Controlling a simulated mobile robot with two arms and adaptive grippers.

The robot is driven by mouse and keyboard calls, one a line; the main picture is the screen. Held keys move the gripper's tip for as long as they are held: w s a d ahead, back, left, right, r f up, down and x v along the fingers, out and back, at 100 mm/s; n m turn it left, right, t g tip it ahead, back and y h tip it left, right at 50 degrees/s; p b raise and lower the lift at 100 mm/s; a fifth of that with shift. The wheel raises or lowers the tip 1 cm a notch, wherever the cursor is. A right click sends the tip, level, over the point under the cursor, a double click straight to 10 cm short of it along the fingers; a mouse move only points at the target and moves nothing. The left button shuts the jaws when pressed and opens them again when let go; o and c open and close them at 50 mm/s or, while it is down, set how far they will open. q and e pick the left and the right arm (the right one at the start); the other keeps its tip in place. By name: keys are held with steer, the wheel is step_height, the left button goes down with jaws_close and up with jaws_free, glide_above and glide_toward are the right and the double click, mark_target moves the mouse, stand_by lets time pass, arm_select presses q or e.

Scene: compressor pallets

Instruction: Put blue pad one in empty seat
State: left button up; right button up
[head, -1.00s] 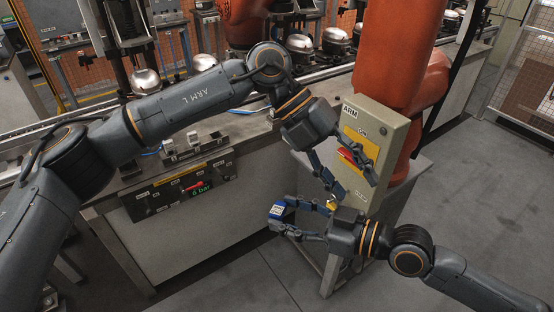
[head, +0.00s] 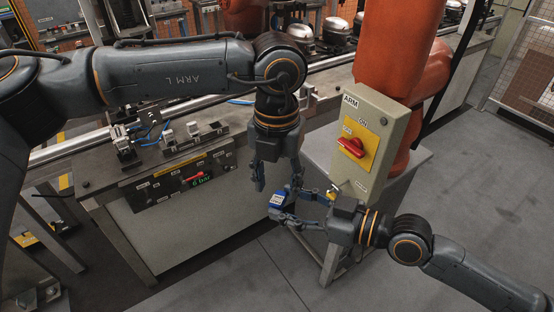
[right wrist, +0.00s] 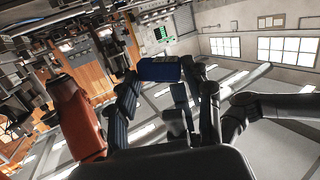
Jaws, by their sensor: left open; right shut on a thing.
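The blue pad (head: 277,200) is a small blue block with a white label, at the tips of my right gripper (head: 283,205). It also shows in the right wrist view (right wrist: 159,70), between the far ends of the fingers. My right gripper is shut on it, in front of the grey box's lower left side. My left gripper (head: 277,180) is open and points down, just above the pad, its fingers on either side of it from above; I cannot tell whether they touch it. I cannot make out which spot is the empty seat.
A grey switch box (head: 368,145) marked ARM has a red handle (head: 351,147) on a yellow plate. A small yellow item (head: 331,193) is at its lower left edge. A bench panel (head: 185,181) reads 6 bar, with small metal blocks (head: 195,135) above. Floor at lower right is open.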

mark_target(277, 201)
arm_select(q)
steer(key=shift+f, duration=2.4)
jaws_close()
arm_select(e)
steer(key=o, duration=1.2)
steer(key=shift+d, duration=0.1)
